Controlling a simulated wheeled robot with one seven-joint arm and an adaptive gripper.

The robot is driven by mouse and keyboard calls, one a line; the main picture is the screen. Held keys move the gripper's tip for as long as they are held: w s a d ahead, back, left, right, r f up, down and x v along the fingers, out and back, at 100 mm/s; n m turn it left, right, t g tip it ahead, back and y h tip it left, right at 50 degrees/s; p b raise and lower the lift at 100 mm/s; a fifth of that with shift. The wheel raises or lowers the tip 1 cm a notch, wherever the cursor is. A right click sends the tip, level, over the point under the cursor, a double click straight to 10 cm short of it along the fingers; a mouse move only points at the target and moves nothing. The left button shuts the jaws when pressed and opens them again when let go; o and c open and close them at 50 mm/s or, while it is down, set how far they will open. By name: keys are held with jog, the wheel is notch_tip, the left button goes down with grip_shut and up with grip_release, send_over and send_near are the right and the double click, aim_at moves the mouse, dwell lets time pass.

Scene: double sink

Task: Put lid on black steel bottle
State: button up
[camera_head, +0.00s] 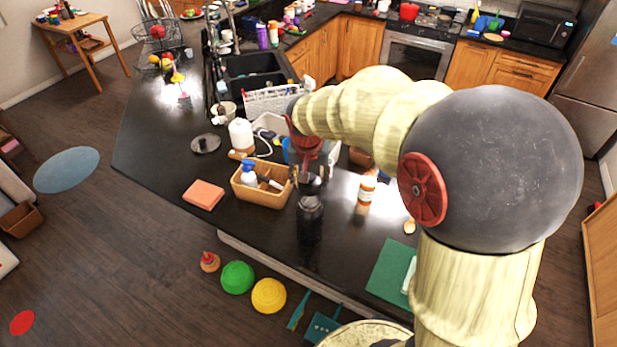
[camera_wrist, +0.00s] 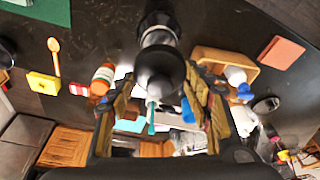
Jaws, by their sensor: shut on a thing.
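The black steel bottle (camera_head: 310,220) stands upright near the front edge of the dark counter. Its silver neck (camera_wrist: 158,38) shows in the wrist view. My gripper (camera_head: 309,176) points down over the bottle. It is shut on the dark, rounded lid (camera_wrist: 160,68), which sits between the two fingers in the wrist view. In the head view the lid (camera_head: 311,185) is just above the bottle's mouth, roughly in line with it. I cannot tell whether lid and neck touch.
A wooden caddy (camera_head: 262,193) with a blue-topped pump bottle is close on the left, beside a pink sponge (camera_head: 203,195). An orange-and-white bottle (camera_head: 366,188) stands to the right. A green mat (camera_head: 388,272) lies front right. Dishes and a white rack (camera_head: 275,99) are behind.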

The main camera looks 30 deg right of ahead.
jog(key=shift+f+b, duration=1.45)
jog(key=shift+f, duration=1)
jog(key=shift+f+b, duration=0.15)
jog(key=shift+b, duration=0.6)
dwell(0.5)
dwell(0.4)
jog(key=o, duration=1.1)
jog(key=o, duration=0.4)
jog(key=shift+o, duration=0.9)
